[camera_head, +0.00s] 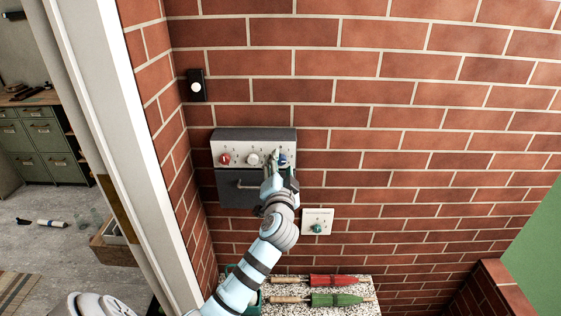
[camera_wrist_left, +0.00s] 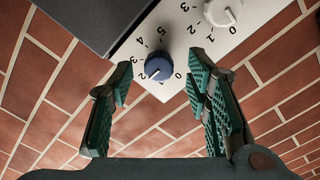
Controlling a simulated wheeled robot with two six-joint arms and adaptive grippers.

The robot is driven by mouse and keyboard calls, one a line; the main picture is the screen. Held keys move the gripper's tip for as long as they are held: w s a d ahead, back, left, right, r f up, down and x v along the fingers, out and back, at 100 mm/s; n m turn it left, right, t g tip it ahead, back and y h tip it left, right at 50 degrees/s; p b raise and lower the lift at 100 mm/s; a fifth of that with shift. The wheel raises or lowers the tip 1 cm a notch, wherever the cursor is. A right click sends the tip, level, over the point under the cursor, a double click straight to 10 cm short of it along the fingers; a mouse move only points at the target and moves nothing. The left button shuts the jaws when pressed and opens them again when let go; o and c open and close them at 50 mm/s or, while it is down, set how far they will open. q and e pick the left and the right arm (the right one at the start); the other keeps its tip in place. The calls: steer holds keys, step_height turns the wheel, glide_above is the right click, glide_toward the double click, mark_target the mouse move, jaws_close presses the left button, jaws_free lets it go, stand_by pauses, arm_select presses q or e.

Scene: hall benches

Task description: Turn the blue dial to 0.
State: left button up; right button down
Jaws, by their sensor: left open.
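The blue dial (camera_wrist_left: 158,67) sits on a pale, numbered panel strip in the left wrist view, with digits around it. I cannot tell for certain which digit its pointer marks. My left gripper (camera_wrist_left: 163,70) is open, its green ridged fingers on either side of the dial, with visible gaps between them and it. In the head view, my left gripper (camera_head: 278,170) is in front of the right end of the control panel (camera_head: 239,146) and hides most of the blue dial. My right gripper is not in view.
A white dial (camera_head: 253,160) and a red dial (camera_head: 224,159) sit left of the blue one. Below are a handled dark door (camera_head: 232,190) and a wall plate with a teal knob (camera_head: 317,228).

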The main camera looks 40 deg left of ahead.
arm_select(q)
steer(key=shift+x, duration=0.85)
jaws_close()
